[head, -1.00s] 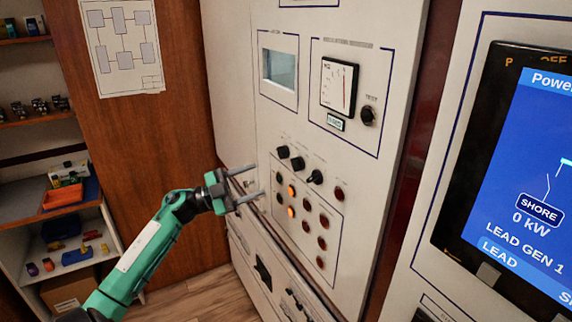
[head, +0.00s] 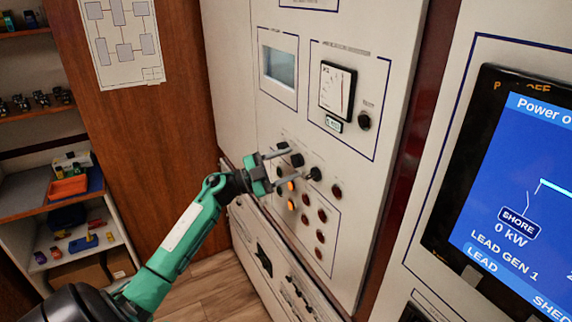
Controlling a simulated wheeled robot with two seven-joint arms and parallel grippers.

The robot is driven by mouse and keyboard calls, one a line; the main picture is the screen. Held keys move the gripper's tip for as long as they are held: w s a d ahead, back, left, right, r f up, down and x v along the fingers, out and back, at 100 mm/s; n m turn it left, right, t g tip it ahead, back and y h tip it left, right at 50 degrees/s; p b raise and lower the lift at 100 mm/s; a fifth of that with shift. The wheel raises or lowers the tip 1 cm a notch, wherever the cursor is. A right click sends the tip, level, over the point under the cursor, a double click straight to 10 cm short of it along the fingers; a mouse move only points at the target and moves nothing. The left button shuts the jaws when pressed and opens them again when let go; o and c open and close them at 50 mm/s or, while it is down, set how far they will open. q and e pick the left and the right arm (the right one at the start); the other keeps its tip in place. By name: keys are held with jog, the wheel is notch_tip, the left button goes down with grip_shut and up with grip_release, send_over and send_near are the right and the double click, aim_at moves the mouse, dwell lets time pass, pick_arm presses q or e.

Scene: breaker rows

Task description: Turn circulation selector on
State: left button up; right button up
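A row of three black selector knobs sits on the white control panel in the head view: a left knob (head: 283,146), a middle knob (head: 297,160) and a right knob (head: 315,173). Their labels are too small to read, so I cannot tell which is the circulation selector. My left gripper (head: 294,165) is open in front of the row. Its two fingers point at the panel, one above and one below the middle knob in the picture. I cannot tell whether they touch it. My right gripper is not in view.
Below the knobs are orange-lit lamps (head: 291,204) and several dark red buttons (head: 322,215). Above are a small screen (head: 280,67), a meter (head: 336,90) and another black knob (head: 364,121). A large blue display (head: 520,190) stands at right, shelves (head: 50,200) at left.

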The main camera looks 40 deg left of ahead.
pick_arm(q)
jog(key=c, duration=0.9)
jog(key=shift+o, duration=0.2)
jog(key=m+g+b, duration=0.1)
jog(key=m+b, duration=0.2)
jog(key=m, duration=0.1)
jog(key=shift+a+g, duration=0.1)
jog(key=shift+g, duration=0.3)
jog(key=m+g+y+b, duration=0.1)
jog(key=m+b, duration=0.1)
jog(key=m, duration=0.2)
jog(key=r+m+g+y+b, duration=0.1)
jog(key=m+b, duration=0.1)
jog(key=m, duration=0.2)
jog(key=m+g+y+b, duration=0.1)
jog(key=m+y+b, duration=0.1)
jog(key=m+b, duration=0.1)
jog(key=shift+r+m, duration=0.15)
jog(key=shift+m, duration=0.75)
